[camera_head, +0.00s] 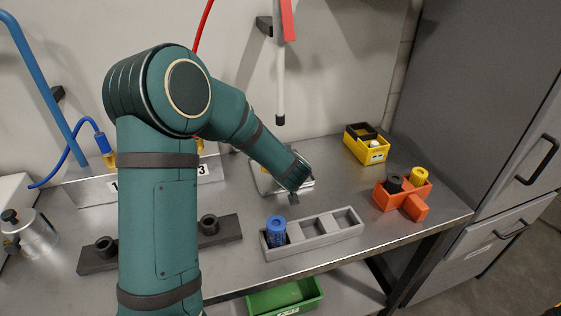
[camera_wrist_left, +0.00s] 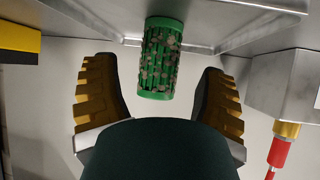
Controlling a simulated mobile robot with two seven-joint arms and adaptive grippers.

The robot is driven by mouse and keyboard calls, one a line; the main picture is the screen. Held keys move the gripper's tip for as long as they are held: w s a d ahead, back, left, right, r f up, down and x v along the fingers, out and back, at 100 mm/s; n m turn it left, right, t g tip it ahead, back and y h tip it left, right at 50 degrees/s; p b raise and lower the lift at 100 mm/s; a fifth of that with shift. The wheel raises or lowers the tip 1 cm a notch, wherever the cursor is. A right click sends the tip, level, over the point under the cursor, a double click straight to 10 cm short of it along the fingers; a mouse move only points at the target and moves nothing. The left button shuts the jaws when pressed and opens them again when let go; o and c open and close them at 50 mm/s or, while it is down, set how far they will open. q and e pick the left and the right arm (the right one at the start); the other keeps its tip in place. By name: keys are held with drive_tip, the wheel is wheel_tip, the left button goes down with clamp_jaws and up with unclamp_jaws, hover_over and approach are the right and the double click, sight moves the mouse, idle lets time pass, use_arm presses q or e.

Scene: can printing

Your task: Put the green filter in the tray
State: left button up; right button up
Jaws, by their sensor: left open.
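The green filter (camera_wrist_left: 160,58) is a perforated cylinder in the left wrist view, with grey-brown patches in its holes. It sits at a metal surface, ahead of and between the open fingers of my left gripper (camera_wrist_left: 158,84), with gaps on both sides. I cannot make out the green filter in the head view. My left gripper (camera_head: 294,198) shows there only as a small dark part behind the tray. My right gripper is not in view.
An orange holder (camera_head: 403,201) with black and yellow pieces and a yellow bin (camera_head: 366,151) stand on the right of the metal table. A dark bar (camera_head: 222,236) lies left of the tray. A green bin (camera_head: 285,298) is on the lower shelf.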

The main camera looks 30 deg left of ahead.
use_arm(q)
drive_tip(key=p+v, duration=0.1)
drive_tip(key=v, duration=0.6)
drive_tip(key=shift+s+d+r+p, duration=0.2)
drive_tip(key=shift+p, duration=0.1)
